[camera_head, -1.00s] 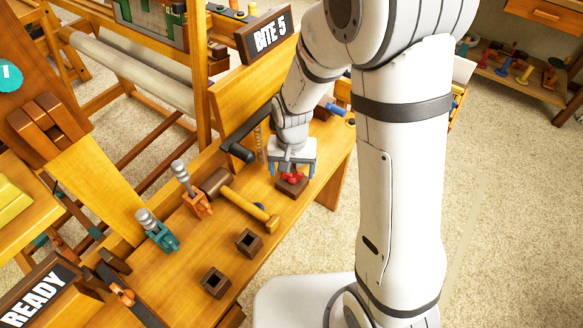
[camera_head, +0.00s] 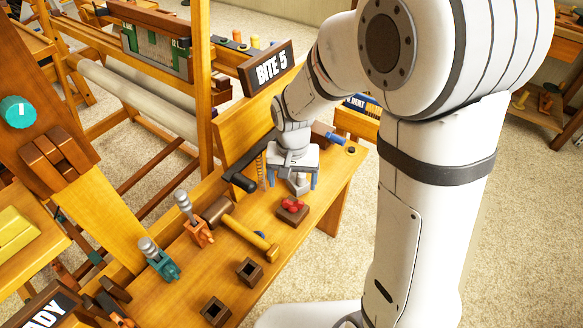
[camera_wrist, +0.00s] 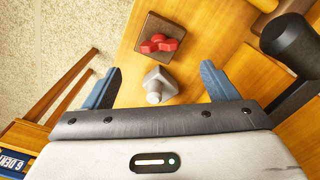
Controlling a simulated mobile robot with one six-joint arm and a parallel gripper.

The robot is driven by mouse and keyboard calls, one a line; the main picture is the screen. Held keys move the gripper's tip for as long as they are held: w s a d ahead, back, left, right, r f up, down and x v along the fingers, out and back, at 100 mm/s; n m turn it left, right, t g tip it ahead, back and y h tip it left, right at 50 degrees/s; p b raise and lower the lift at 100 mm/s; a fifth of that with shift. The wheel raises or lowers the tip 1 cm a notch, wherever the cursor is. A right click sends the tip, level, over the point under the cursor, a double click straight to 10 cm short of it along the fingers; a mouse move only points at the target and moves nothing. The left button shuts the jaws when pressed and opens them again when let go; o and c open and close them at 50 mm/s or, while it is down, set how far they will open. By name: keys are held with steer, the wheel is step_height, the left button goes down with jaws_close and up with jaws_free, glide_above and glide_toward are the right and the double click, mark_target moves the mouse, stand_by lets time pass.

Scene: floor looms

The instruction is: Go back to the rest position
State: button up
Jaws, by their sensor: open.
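My gripper (camera_head: 293,178) is open and empty above the wooden bench (camera_head: 235,285), under the BITE 5 sign. In the wrist view its two blue fingers (camera_wrist: 160,70) stand wide apart. A grey metal piece with a round stub (camera_wrist: 157,86) shows between and beyond them, apart from both fingers; in the head view it is partly hidden below the gripper (camera_head: 299,187). A brown block (camera_head: 290,216) with a red knob (camera_head: 292,204) sits just in front of the gripper on the bench. The red knob (camera_wrist: 160,43) is also clear in the wrist view.
A wooden mallet (camera_head: 245,232), an orange clamp (camera_head: 198,233), a teal clamp (camera_head: 164,266) and two hollow dark blocks (camera_head: 249,271) stand along the bench. A black handle (camera_head: 238,181) juts out left of the gripper. Carpeted floor lies beyond the bench's right end.

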steer(key=shift+r, duration=0.35)
steer(key=s+d+r+t+p, duration=0.1)
steer(key=s+d+r+p, duration=0.3)
steer(key=r, duration=0.4)
steer(key=s+d+r+n+p, duration=0.1)
steer(key=s+d+r+p, duration=0.3)
steer(key=r, duration=0.4)
steer(key=s+d+r+t+p, duration=0.1)
steer(key=s+d+r+p, duration=0.3)
steer(key=r, duration=0.4)
steer(key=shift+s+d+n+t, duration=0.3)
steer(key=shift+s, duration=0.1)
stand_by(0.5)
